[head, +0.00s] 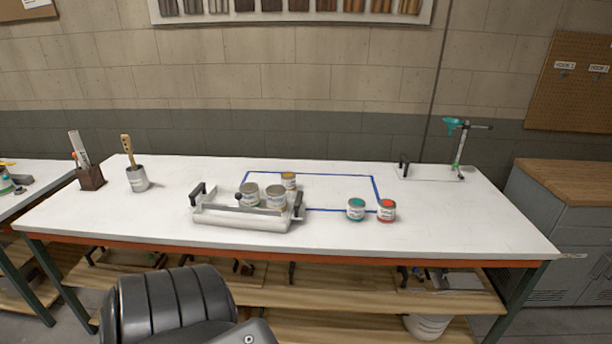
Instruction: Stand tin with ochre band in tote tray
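Neither of my grippers is in view.
A brush cup (138,179) is at left, a stand with a teal funnel (455,126) at back right. The bench's right front is clear.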

